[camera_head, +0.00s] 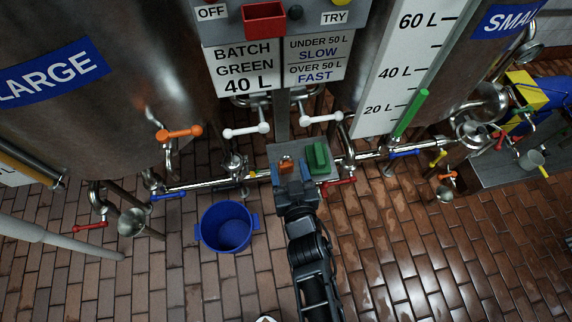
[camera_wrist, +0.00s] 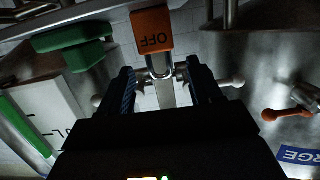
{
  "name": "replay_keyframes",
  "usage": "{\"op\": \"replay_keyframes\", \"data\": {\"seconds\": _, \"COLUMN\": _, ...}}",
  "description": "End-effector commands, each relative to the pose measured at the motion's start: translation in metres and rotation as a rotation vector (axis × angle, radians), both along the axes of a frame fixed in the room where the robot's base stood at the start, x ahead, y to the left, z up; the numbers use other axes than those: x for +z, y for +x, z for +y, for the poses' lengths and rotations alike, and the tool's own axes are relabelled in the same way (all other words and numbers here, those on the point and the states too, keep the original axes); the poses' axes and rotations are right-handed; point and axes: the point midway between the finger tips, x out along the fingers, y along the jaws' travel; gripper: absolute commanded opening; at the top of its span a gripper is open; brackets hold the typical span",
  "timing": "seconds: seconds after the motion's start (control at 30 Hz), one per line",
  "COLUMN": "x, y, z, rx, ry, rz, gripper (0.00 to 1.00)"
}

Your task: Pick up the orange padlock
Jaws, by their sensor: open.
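The orange padlock (camera_head: 286,163) sits on a small grey shelf (camera_head: 292,148) below the sign panel. In the wrist view the padlock (camera_wrist: 152,30) has an orange body marked OFF, seen upside down, and a metal shackle pointing toward my gripper. My gripper (camera_head: 292,174) is at the near edge of the shelf, just in front of the padlock. In the wrist view my gripper (camera_wrist: 163,78) is open, its two fingers on either side of the shackle end. The orange body lies beyond the fingertips. I cannot tell whether either finger touches the shackle.
A green block-like object (camera_head: 318,158) is on the shelf just right of the padlock. White-handled valves (camera_head: 246,131) hang above left. A red valve handle (camera_head: 338,183) and a horizontal pipe (camera_head: 205,184) are close by. A blue bucket (camera_head: 227,230) stands on the brick floor at left.

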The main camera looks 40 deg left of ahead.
Motion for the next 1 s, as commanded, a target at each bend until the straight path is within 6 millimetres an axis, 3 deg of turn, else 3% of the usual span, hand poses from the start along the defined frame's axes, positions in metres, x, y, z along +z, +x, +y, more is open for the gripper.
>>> {"op": "replay_keyframes", "data": {"seconds": 0.37, "x": -0.0038, "y": 0.0082, "z": 0.0097, "rx": -0.001, "ry": -0.001, "rz": 0.002, "gripper": 0.64}}
{"op": "replay_keyframes", "data": {"seconds": 1.0, "x": -0.0038, "y": 0.0081, "z": 0.0094, "rx": -0.001, "ry": -0.001, "rz": 0.002, "gripper": 0.04}}
